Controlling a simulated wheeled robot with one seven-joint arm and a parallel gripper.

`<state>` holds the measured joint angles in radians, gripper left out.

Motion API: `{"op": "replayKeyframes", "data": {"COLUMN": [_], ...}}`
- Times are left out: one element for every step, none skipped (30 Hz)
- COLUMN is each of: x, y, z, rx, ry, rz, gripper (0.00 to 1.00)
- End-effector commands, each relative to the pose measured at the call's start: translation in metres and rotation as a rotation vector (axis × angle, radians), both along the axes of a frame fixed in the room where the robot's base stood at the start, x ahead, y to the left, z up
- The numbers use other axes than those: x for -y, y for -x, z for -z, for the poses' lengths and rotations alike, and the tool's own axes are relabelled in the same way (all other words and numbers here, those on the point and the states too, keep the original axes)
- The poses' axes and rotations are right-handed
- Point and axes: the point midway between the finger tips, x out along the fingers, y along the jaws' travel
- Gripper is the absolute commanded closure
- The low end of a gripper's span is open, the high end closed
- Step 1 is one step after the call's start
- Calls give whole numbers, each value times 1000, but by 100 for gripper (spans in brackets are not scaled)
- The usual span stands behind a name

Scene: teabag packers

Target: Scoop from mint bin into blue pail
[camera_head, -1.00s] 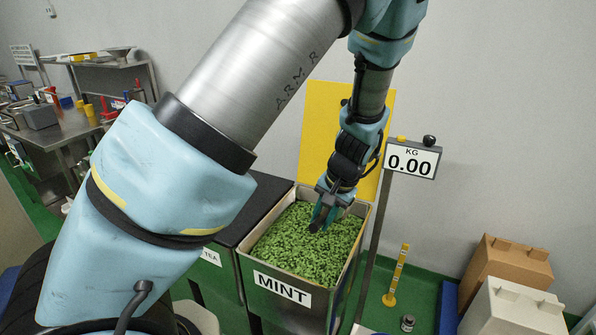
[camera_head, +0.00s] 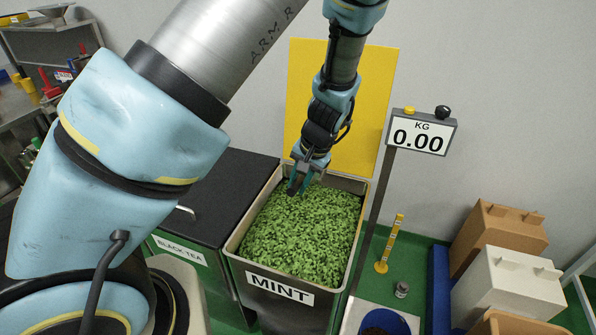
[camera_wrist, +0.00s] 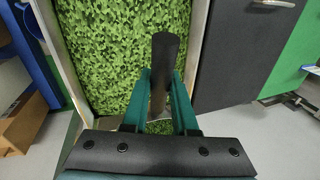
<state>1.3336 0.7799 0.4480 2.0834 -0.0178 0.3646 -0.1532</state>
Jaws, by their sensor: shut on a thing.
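The open mint bin (camera_head: 232,243), labelled MINT, is full of green leaves in the head view. My gripper (camera_head: 298,185) is over the back part of the bin, pointing down close to the leaves. In the wrist view its teal fingers (camera_wrist: 163,82) are shut on a dark scoop handle (camera_wrist: 166,48). A dark blue round rim, seemingly the blue pail (camera_head: 386,325), shows at the bottom edge of the head view, mostly cut off, on a pale scale plate (camera_head: 408,318).
A closed black-lidded bin labelled BLACK TEA (camera_head: 222,180) adjoins the mint bin on the left. A raised yellow lid (camera_head: 345,90) stands behind it. The scale display (camera_head: 420,137) reads 0.00 on a post at the right. Brown and white boxes (camera_head: 508,285) stand farther right.

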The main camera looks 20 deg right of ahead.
Motion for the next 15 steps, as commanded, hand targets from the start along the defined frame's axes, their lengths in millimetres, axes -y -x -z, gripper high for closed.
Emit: {"op": "replayKeyframes", "data": {"x": [-1, -1, -1, -1, -1, -1, -1, -1, -1, -1, -1, -1, -1, -1, -1], "y": [0, 0, 0, 0, 0, 0, 0, 0, 0, 0, 0, 0, 0, 0, 0], "z": [9, 13, 19, 24, 28, 35, 39, 44, 50, 54, 59, 65, 70, 74, 80], "rx": [-2, -1, -1, -1, -1, -1, -1, -2, -1, 0, -1, -1, 0, 0, -1], "ry": [-3, -3, -3, -3, -3, -3, -3, -3, -3, -2, -3, -3, -2, -2, -3], "rz": [-1, -1, -1, -1, -1, -1, -1, -1, -1, -2, -2, -2, -2, -2, -1], "gripper": [100, 100, 100, 100, 100, 100, 100, 100, 100, 100, 100, 100, 100, 100, 100]}}
